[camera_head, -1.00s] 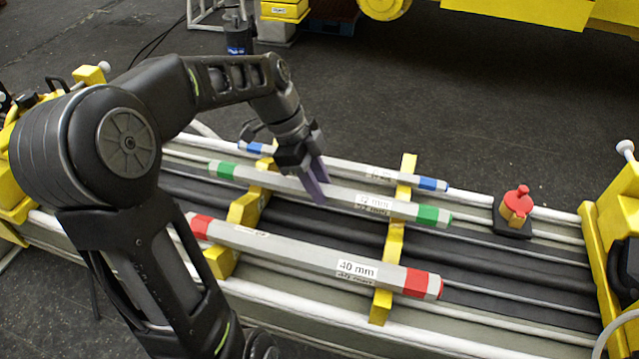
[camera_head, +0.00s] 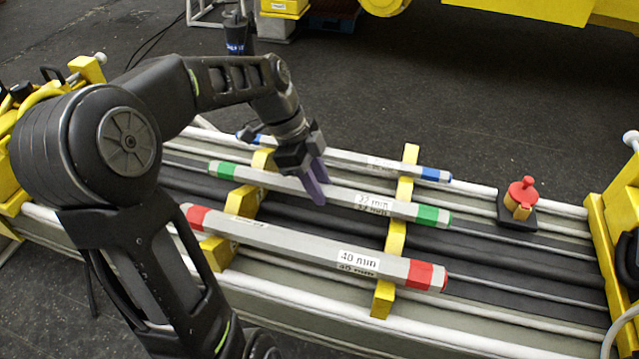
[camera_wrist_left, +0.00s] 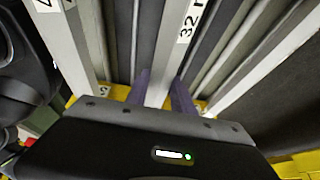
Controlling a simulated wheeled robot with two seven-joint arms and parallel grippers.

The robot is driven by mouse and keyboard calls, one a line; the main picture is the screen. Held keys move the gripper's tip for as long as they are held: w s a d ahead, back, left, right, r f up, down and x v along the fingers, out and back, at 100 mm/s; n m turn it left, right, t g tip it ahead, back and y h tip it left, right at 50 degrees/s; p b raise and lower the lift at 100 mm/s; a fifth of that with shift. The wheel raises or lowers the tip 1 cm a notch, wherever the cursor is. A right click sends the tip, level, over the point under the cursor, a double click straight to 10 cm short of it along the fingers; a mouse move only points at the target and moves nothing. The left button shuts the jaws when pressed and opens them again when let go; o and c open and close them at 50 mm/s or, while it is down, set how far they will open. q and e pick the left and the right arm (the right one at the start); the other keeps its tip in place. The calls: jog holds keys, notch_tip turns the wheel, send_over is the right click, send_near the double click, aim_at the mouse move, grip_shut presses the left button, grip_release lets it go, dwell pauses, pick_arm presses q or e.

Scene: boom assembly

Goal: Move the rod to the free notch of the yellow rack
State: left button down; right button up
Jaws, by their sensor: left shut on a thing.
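The rod with green ends (camera_head: 340,198), labelled 32 mm, lies across the yellow rack (camera_head: 395,242). It also shows in the left wrist view (camera_wrist_left: 170,45). My left gripper (camera_head: 316,190) is shut on this rod near its middle, its purple fingers on either side of it; they also show in the wrist view (camera_wrist_left: 160,88). A rod with blue ends (camera_head: 350,159) lies behind it, and a thicker rod with red ends (camera_head: 310,247), labelled 40 mm, in front. I cannot tell whether the held rod touches the rack. The rack's notches are hard to make out. My right gripper is not in view.
The rack stands on a long machine bed with pale rails (camera_head: 465,310). A red-and-orange knob-like part (camera_head: 520,198) stands on the bed at the right. A yellow end block (camera_head: 613,225) bounds the right side. Dark open floor lies beyond the bed.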

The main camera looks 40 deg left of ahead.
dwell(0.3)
pick_arm(q)
jog(key=c, duration=1)
grip_release()
jog(key=shift+f, duration=0.1)
jog(key=shift+b+v, duration=0.35)
jog(key=shift+v, duration=3.6)
jog(key=shift+d, duration=0.1)
